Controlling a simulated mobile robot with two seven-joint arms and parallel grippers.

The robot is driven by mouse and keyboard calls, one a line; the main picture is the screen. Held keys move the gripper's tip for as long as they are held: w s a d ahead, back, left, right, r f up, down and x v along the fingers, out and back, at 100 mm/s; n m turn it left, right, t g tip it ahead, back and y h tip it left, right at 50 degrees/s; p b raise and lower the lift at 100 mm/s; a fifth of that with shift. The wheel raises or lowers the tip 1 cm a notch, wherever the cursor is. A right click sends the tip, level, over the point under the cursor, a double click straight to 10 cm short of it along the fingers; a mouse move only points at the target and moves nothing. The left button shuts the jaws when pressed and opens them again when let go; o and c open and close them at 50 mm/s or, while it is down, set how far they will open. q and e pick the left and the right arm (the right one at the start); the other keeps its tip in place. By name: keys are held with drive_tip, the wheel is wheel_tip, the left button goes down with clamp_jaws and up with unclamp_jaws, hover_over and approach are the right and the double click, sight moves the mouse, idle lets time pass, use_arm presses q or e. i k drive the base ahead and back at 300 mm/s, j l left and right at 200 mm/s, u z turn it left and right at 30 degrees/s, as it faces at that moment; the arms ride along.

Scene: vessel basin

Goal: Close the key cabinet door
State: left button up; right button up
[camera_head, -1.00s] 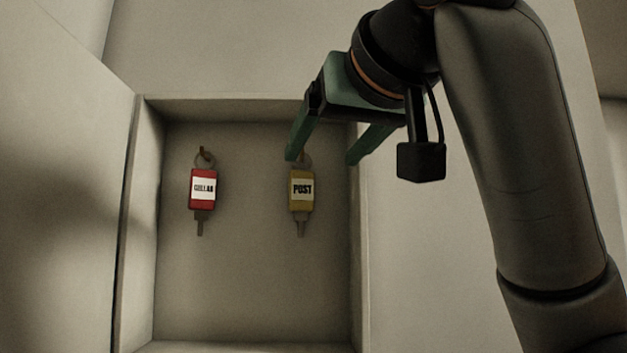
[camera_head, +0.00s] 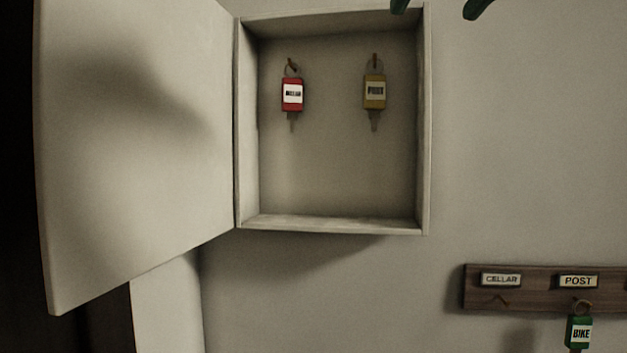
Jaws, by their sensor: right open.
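The key cabinet (camera_head: 427,150) is on the wall at the upper middle, and its inside is in plain view. Its door (camera_head: 140,150) is hinged on the left side and stands wide open to the left. Inside, a red CELLAR key tag (camera_head: 292,95) and a yellow POST key tag (camera_head: 375,92) hang on hooks, apart from each other. My right gripper (camera_head: 436,8) shows only as two green fingertips at the top edge, spread apart and empty, near the cabinet's upper right corner. My left gripper is not in view.
A dark wooden key rack (camera_head: 480,297) labelled CELLAR and POST is at the lower right. A green BIKE key tag (camera_head: 578,332) hangs from it under the POST label. The wall between cabinet and rack is clear.

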sight(132, 99)
drive_tip(key=k+l, duration=0.1)
drive_tip(key=k, duration=1.1)
